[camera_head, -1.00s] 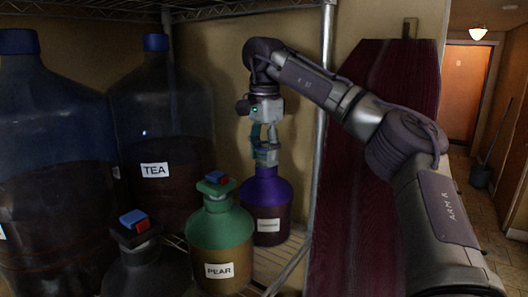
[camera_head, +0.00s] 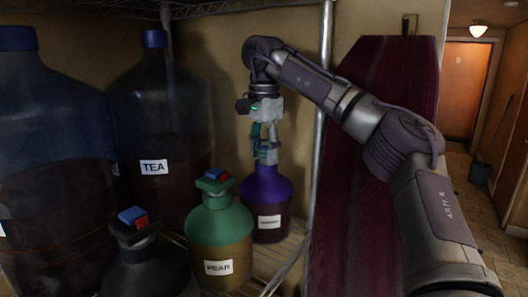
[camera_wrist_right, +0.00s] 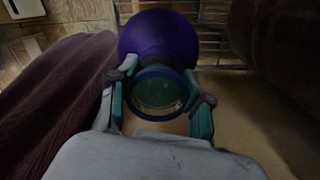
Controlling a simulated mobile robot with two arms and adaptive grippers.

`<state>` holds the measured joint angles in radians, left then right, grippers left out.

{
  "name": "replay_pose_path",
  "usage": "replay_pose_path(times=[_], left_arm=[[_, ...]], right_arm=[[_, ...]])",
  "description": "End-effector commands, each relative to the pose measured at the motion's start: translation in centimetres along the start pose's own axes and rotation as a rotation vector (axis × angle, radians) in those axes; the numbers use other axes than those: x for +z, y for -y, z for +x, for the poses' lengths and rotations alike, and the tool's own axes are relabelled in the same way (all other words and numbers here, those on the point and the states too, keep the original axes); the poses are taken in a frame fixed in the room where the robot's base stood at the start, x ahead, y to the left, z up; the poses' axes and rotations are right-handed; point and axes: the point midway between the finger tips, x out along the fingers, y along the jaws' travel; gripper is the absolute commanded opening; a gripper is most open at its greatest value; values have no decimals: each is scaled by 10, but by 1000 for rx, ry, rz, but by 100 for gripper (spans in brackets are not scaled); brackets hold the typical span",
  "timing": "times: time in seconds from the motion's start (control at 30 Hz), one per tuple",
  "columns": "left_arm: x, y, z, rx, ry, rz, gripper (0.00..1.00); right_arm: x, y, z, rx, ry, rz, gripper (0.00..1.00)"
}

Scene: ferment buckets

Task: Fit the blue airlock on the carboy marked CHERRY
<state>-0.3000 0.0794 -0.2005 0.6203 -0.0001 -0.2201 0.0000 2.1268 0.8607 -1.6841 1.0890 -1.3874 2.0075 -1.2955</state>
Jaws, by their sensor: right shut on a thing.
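The purple carboy (camera_head: 268,190) stands on the rack shelf at the right; the writing on its white label is too small to read surely. My right gripper (camera_head: 266,155) points down directly over its neck. In the right wrist view, my fingers (camera_wrist_right: 160,95) are shut on either side of a round, blue-rimmed piece with a clear middle, which looks like the blue airlock (camera_wrist_right: 158,72). The purple carboy's shoulder (camera_wrist_right: 158,32) shows behind it. The gripper hides the neck, so I cannot tell whether the airlock is seated. My left gripper is not in view.
A green carboy marked PEAR (camera_head: 220,225) stands close at left, with a red and blue top. A dark carboy (camera_head: 145,265) with a similar top is in front. The large TEA carboy (camera_head: 160,120) stands behind. A metal rack post (camera_head: 320,120) is close on the right.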

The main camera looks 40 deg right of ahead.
Motion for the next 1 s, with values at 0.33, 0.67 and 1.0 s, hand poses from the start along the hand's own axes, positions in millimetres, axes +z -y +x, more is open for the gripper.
replay_pose_path(times=[0.33,0.67,1.0], left_arm=[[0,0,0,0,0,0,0],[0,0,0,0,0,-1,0],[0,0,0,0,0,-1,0]], right_arm=[[0,0,-1,-3,0,-1,75],[0,0,-1,-2,0,0,91],[0,0,-1,-2,0,0,100]])
